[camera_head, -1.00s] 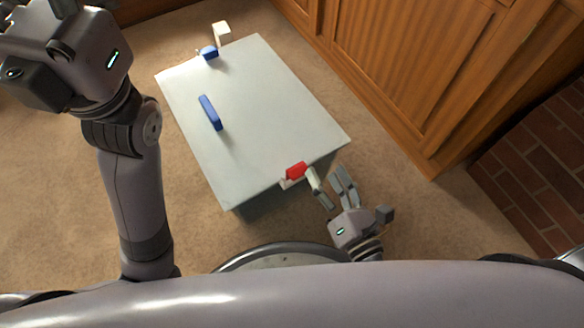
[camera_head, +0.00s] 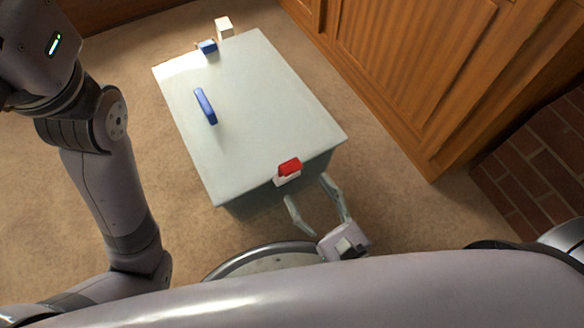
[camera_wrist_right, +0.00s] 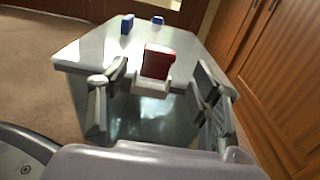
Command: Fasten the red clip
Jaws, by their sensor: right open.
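A pale grey box with a lid (camera_head: 250,110) stands on the carpet. The red clip (camera_head: 289,167) sits at the lid's near edge, above a white piece (camera_head: 287,180) on the box's front. In the right wrist view the red clip (camera_wrist_right: 157,60) stands up above its white piece (camera_wrist_right: 152,87) and looks raised. My right gripper (camera_head: 308,190) is open and empty, in front of the box and apart from the clip. Its fingers (camera_wrist_right: 160,76) show on either side of the clip in the right wrist view. My left arm crosses the left side; its gripper is out of frame.
A blue handle (camera_head: 205,106) is on the lid. A blue clip (camera_head: 207,46) and a white piece (camera_head: 224,27) are at the far edge. Wooden cabinets (camera_head: 400,80) and a brick patch (camera_head: 530,165) lie to the right. Carpet is clear left of the box.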

